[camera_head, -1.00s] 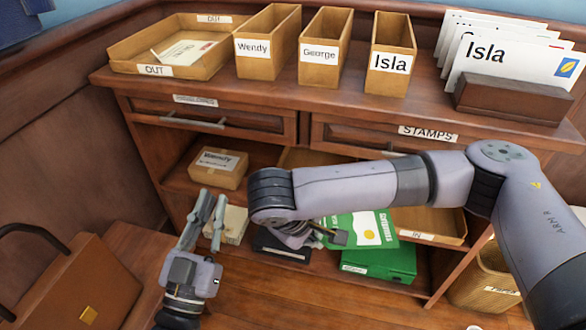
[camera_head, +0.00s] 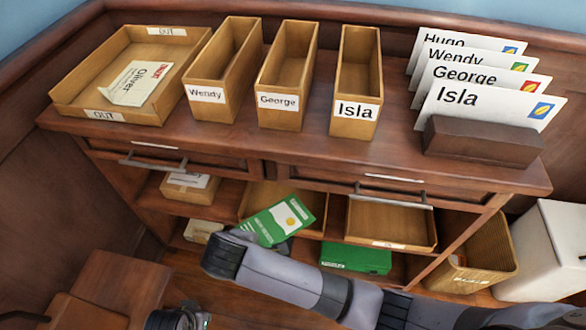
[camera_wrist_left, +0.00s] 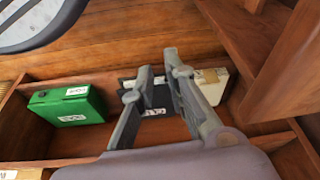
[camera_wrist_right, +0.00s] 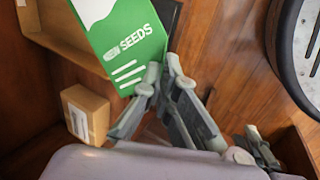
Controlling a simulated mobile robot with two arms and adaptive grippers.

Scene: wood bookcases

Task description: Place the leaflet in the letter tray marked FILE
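The green leaflet (camera_head: 280,218), with a pale picture and a yellow spot, is held up in front of the middle shelf tray (camera_head: 312,205). In the right wrist view the leaflet (camera_wrist_right: 125,40) reads SEEDS, and my right gripper (camera_wrist_right: 162,66) is shut on its edge. The middle tray's front label is hidden in the head view. Another letter tray (camera_head: 420,226) stands to its right; its small label is too small to read now. My left gripper (camera_wrist_left: 157,62) is open and empty, low before the shelves. I cannot make out a FILE mark.
A green box (camera_head: 355,258) and a dark labelled box (camera_wrist_left: 152,112) stand on the bottom shelf. The OUT tray (camera_head: 70,92), name boxes (camera_head: 356,85) and envelopes (camera_head: 480,105) fill the top. A wicker bin (camera_head: 480,255) is at right.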

